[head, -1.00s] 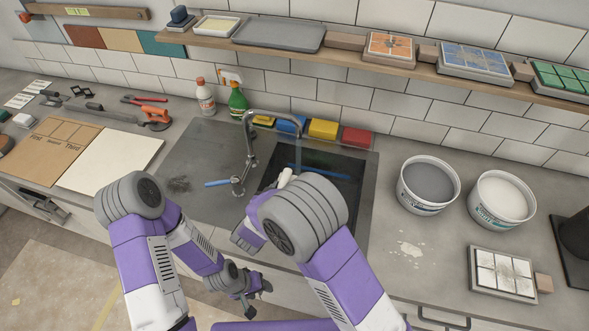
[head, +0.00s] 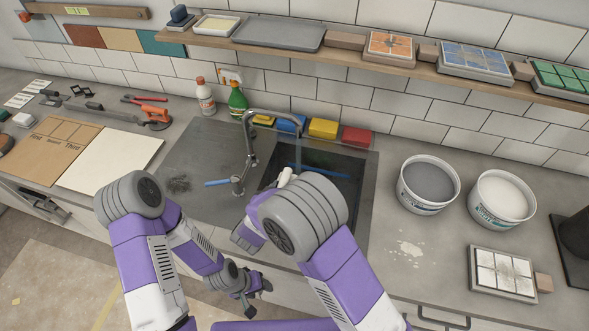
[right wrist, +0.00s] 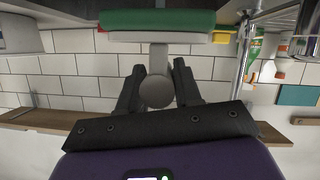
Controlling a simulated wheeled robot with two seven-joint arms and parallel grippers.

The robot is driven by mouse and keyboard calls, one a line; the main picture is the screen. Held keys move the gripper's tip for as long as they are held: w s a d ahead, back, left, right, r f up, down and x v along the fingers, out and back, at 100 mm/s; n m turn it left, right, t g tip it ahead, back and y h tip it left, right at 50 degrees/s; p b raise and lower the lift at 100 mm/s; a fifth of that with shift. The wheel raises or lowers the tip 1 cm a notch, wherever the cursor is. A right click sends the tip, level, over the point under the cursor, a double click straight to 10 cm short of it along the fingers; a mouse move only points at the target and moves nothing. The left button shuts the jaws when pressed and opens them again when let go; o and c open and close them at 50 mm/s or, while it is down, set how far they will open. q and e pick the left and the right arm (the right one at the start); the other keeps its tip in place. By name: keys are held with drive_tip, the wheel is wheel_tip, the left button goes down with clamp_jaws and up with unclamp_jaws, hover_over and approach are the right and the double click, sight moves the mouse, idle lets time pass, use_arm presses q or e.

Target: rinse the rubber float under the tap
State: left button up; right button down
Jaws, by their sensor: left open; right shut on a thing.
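The rubber float (right wrist: 158,20) has a green pad on a pale plate and a grey handle. My right gripper (right wrist: 157,78) is shut on the handle in the right wrist view. In the head view my right arm hides most of this gripper and the float, at the near left side of the sink (head: 362,192). The chrome tap (head: 251,150) arches over the sink, with a blue lever (head: 217,183). A faint pale streak hangs below its spout; I cannot tell whether it is water. My left gripper (head: 252,296) is open and empty, low before the counter front.
Yellow (head: 323,128) and red (head: 356,137) sponges lie behind the sink. A green spray bottle (head: 238,101) stands left of the tap. Two buckets, one grey-filled (head: 428,207) and one white-filled (head: 502,220), stand to the right. The counter between sink and buckets is mostly clear.

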drive_tip(key=shift+r, duration=0.1)
drive_tip(key=s+a+r+p, duration=0.1)
drive_tip(key=s+r+p, duration=0.1)
drive_tip(key=s+a+r+p, duration=0.2)
drive_tip(key=shift+p, duration=0.4)
idle(0.5)
